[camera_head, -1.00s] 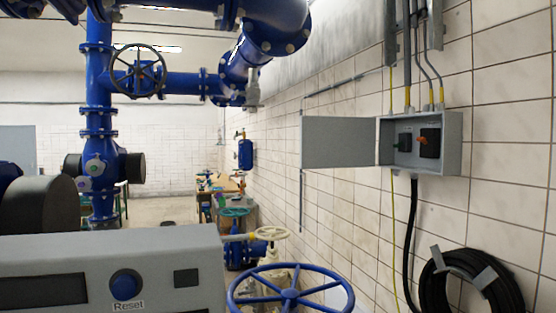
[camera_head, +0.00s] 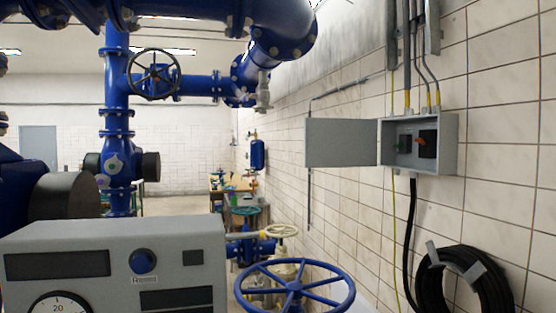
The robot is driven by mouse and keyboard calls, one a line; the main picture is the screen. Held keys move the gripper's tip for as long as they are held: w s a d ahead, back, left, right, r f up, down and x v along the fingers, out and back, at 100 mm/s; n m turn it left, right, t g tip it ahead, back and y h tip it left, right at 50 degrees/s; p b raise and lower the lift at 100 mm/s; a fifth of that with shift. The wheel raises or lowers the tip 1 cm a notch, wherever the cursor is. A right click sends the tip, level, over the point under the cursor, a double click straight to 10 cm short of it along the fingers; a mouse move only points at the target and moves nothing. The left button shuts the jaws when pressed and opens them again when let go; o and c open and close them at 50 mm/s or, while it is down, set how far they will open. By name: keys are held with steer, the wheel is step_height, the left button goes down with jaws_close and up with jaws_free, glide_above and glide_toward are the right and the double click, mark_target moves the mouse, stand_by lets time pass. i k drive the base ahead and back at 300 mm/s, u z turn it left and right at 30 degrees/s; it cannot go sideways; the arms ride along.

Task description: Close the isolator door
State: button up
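The isolator is a grey box (camera_head: 450,144) on the tiled wall at the right. Its flat grey door (camera_head: 342,142) stands wide open, swung out to the left of the box.
A grey control panel (camera_head: 110,240) with a blue reset button fills the lower left. A large blue handwheel (camera_head: 294,284) stands low in the middle. A coiled black hose (camera_head: 462,270) hangs below the box. Blue pipes (camera_head: 117,100) run at the left and overhead.

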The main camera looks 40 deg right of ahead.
mark_target(328, 141)
steer(key=u, duration=0.25)
steer(key=k, duration=1)
steer(key=z, duration=0.5)
steer(key=i, duration=1.05)
steer(key=z, duration=0.35)
